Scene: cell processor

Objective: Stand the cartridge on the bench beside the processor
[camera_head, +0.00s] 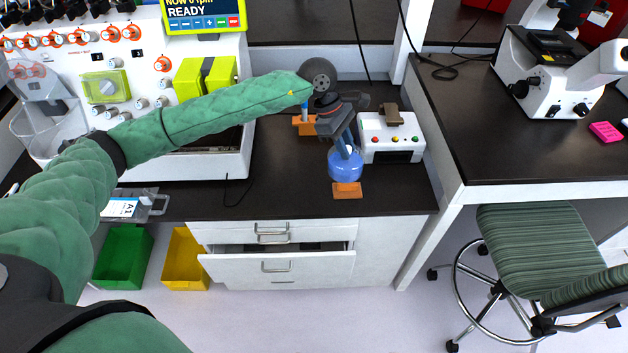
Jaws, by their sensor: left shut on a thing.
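My left gripper (346,146) reaches down over the bench, right of the processor (200,155). It is shut on a blue, rounded thing, which I take to be the cartridge (345,168). An orange block or foot (347,191) shows directly below the blue body, near the bench's front edge. I cannot tell whether the orange part belongs to the cartridge or whether it touches the bench. The gripper hides the cartridge's upper part. The processor is white, with orange-ringed knobs, yellow-green blocks and a lit screen (204,14) reading READY. My right gripper is not in view.
A white box with coloured buttons (391,145) stands right of the gripper. An orange holder (304,126) is behind it. A drawer (275,267) is open below. A stool (540,255) stands right.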

